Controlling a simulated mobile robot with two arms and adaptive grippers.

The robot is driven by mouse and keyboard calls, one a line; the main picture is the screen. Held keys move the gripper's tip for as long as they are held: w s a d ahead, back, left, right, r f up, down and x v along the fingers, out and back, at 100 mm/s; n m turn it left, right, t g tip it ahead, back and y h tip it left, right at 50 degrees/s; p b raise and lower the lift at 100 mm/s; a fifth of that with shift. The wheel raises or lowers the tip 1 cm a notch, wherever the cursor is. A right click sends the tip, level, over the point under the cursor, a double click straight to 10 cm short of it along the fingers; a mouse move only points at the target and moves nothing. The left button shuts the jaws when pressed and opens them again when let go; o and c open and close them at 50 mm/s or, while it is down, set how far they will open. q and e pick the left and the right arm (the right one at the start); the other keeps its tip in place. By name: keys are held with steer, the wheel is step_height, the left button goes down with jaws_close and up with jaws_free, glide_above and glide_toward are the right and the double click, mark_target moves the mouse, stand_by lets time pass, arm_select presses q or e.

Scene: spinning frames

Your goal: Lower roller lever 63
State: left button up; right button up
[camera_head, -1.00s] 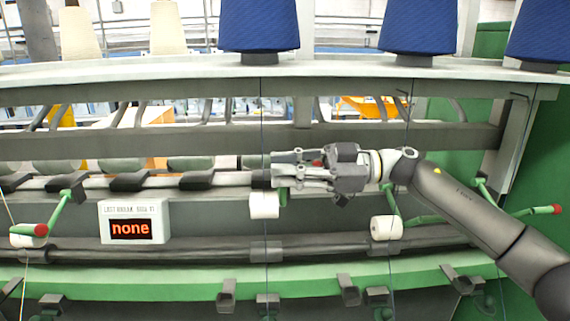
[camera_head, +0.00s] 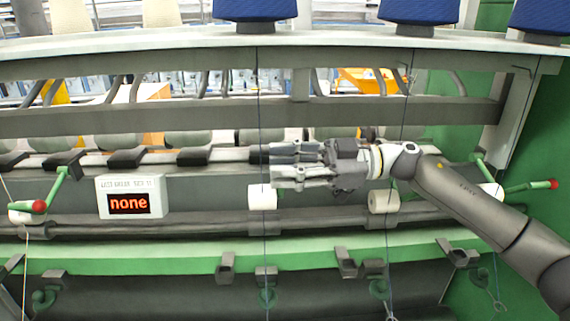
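My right gripper (camera_head: 272,168) reaches in from the right, with its fingers pointing left across the dark bar above the rollers. A white roller (camera_head: 263,198) shows just below the fingertips, and another white roller (camera_head: 383,202) below the wrist. Green levers with red knobs show at the far left (camera_head: 52,192) and far right (camera_head: 527,187). No number 63 is readable. My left gripper is out of view.
A white display box (camera_head: 131,182) reading "none" sits on the frame left of the gripper. Blue yarn cones (camera_head: 253,10) stand on the upper shelf. Thin threads hang down past the gripper and rollers. A green rail (camera_head: 160,258) runs below.

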steer(key=shift+d, duration=0.1)
steer(key=d, duration=1.1)
steer(key=shift+d, duration=0.4)
